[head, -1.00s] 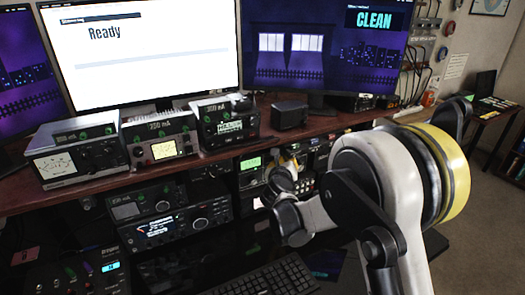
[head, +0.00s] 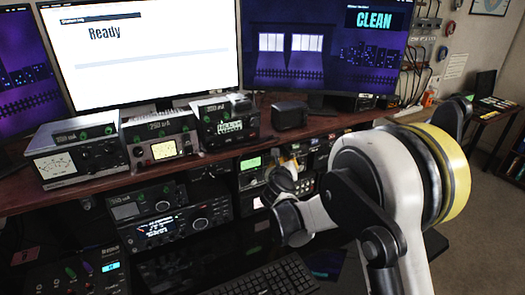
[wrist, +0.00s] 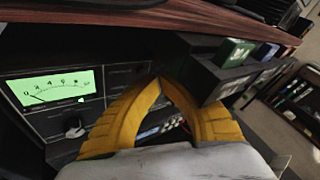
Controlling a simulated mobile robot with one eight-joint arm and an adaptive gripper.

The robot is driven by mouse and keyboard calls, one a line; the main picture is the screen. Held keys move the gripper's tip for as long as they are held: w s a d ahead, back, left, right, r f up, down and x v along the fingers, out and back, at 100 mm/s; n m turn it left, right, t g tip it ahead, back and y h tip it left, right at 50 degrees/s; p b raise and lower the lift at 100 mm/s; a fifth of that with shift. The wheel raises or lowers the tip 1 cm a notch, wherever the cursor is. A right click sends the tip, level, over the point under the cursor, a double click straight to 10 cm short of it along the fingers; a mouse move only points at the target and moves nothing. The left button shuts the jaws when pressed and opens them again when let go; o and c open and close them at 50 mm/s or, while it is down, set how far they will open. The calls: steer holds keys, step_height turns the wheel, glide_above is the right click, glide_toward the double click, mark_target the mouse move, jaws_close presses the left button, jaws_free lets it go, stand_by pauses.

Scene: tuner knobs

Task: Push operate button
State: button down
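My gripper (wrist: 160,79) has its yellow fingers together at the tips in the wrist view, with nothing visible between them. In the head view my gripper (head: 291,158) is partly hidden by my arm, in front of the equipment below the desk. A green button (wrist: 235,52) and a blue button (wrist: 264,55) sit on a dark unit to the right of the fingertips in the wrist view. The fingers appear apart from both. No operate label is readable, so I cannot tell which button is the operate one.
A panel with a lit green meter (wrist: 57,86) and a knob (wrist: 74,130) is left of the fingers. The wooden desk edge (wrist: 150,17) runs above. Radio units (head: 80,155) stand on the desk; a keyboard (head: 265,277) lies low in front.

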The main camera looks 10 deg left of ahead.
stand_by(0.3)
steer(key=shift+w+a, duration=0.25)
steer(key=shift+w, duration=0.1)
steer(key=shift+w+a+r, duration=0.2)
steer(key=shift+w, duration=0.1)
stand_by(0.6)
steer(key=shift+s+d, duration=0.25)
steer(key=shift+s, duration=0.05)
stand_by(0.3)
steer(key=s+d+b, duration=0.1)
steer(key=s+d, duration=0.2)
steer(key=s, duration=0.2)
steer(key=shift+s+d+f, duration=0.15)
steer(key=shift+d, duration=0.1)
